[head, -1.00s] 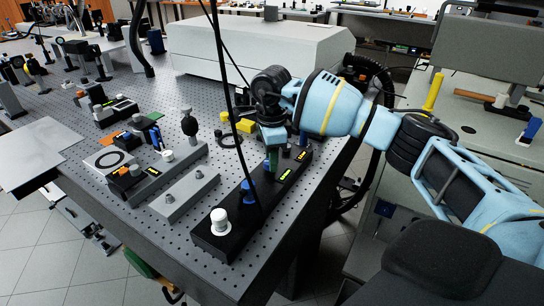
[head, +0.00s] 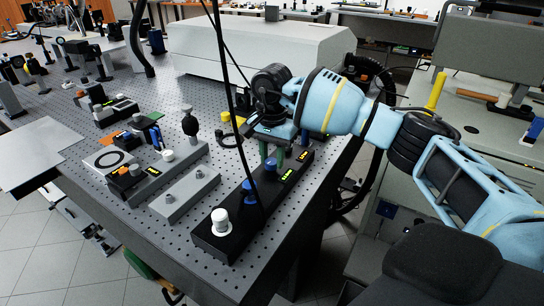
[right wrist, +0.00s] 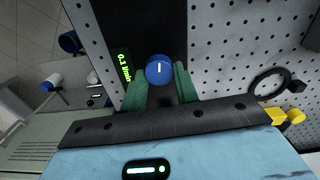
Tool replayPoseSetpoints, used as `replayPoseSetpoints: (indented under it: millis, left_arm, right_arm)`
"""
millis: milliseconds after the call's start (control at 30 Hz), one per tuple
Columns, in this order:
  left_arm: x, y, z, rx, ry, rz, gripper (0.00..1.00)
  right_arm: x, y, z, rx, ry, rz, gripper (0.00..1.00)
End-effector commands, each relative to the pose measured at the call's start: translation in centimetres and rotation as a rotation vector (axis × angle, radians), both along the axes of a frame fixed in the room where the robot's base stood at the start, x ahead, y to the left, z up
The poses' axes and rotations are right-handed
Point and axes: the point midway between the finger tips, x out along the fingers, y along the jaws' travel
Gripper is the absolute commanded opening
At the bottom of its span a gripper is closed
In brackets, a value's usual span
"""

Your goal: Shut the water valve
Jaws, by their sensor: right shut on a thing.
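A black valve bar (head: 207,239) lies along the table's near right edge. It carries a white knob (head: 221,221), blue knobs (head: 249,192) and small lit yellow-green displays. My right gripper (head: 292,149) is over the bar's far end, its green fingers pointing down. In the right wrist view, a round blue knob (right wrist: 159,69) with a white pointer line is between the green fingers (right wrist: 162,86), and the gripper is shut on it. A green display (right wrist: 123,66) beside that knob reads about 0.1 l/min. My left gripper is out of view.
A grey bar (head: 185,195) with small studs lies left of the black bar. A large white box (head: 262,50) stands behind. A yellow part (head: 228,117) lies near the gripper.

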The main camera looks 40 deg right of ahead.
Motion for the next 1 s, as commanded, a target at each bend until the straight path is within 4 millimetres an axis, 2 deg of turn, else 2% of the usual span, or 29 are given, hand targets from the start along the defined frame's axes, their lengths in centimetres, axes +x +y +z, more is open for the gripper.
replayPoseSetpoints:
  millis: [333,900,933,1000]
  left_arm:
    - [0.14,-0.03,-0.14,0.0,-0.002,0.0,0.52]
    - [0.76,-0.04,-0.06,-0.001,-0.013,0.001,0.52]
    - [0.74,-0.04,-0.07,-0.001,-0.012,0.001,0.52]
    - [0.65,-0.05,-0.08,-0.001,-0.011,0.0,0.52]
  right_arm:
    - [0.04,0.1,-0.08,0.0,0.001,0.154,0.07]
    - [0.03,0.11,-0.07,0.0,0.001,0.186,0.07]
    - [0.03,0.11,-0.06,0.0,0.001,0.186,0.31]
    - [0.03,0.11,-0.06,0.0,0.001,0.185,0.4]
